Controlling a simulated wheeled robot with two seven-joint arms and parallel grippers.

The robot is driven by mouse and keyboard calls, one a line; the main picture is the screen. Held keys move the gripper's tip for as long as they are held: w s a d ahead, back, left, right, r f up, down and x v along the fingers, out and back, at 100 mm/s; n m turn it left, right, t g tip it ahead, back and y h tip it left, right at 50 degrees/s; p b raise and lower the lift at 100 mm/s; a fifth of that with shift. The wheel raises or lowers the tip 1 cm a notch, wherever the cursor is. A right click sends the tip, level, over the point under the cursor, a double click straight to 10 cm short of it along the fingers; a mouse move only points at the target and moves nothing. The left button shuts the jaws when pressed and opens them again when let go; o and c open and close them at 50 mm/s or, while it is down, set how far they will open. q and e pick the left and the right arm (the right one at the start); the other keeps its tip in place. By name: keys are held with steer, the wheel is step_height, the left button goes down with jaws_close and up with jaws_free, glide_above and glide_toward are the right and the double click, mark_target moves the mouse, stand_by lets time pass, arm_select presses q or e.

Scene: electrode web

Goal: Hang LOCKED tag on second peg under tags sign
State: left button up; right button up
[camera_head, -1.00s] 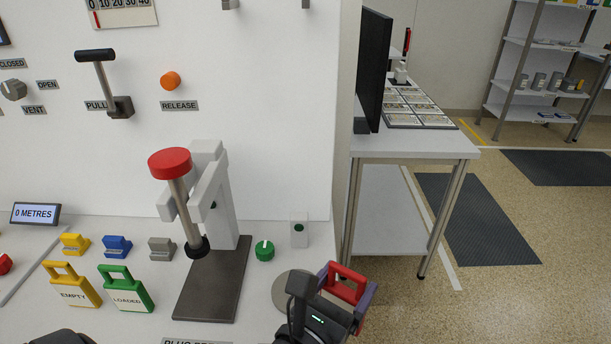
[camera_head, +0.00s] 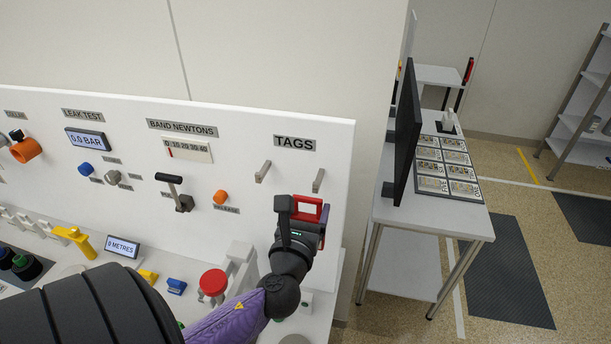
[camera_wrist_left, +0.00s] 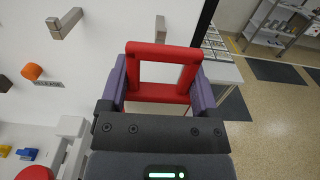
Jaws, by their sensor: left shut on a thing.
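The red tag (camera_head: 309,199) is held by my left gripper (camera_head: 308,213) in front of the right end of the white panel. In the left wrist view the tag (camera_wrist_left: 162,48) stands as a red frame with an open middle between the purple fingers of the gripper (camera_wrist_left: 160,92). Its lettering does not show. The TAGS sign (camera_head: 295,143) is on the panel, with a left peg (camera_head: 263,172) and a right peg (camera_head: 318,180) below it. Both pegs are bare. The tag is below the right peg and apart from it. In the wrist view the right peg (camera_wrist_left: 160,29) is just above the tag.
An orange knob (camera_head: 220,197) and a black-handled lever (camera_head: 170,180) are on the panel to the left. A red-topped press (camera_head: 213,282) stands on the bench below. A dark monitor (camera_head: 406,135) on a side table (camera_head: 440,218) is close on the right. Space before the pegs is clear.

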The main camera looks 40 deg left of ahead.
mark_target(315, 192)
arm_select(q)
steer(key=shift+f+b+x, duration=0.2)
steer(key=shift+b+x, duration=0.3)
steer(key=shift+x, duration=1.3)
steer(key=shift+f+b+x, duration=0.1)
steer(key=shift+b+x, duration=0.3)
steer(key=shift+x, duration=0.65)
steer(key=shift+f+b+x, duration=0.15)
steer(key=shift+b+x, duration=0.25)
steer(key=shift+x, duration=0.7)
steer(key=shift+w+a+f+b, duration=0.35)
steer(key=shift+w+f+b, duration=0.1)
steer(key=shift+w+f, duration=0.2)
steer(key=o, duration=1.2)
steer(key=shift+c, duration=0.2)
steer(key=v, duration=1)
steer(key=shift+r, duration=0.1)
steer(key=shift+s, duration=0.1)
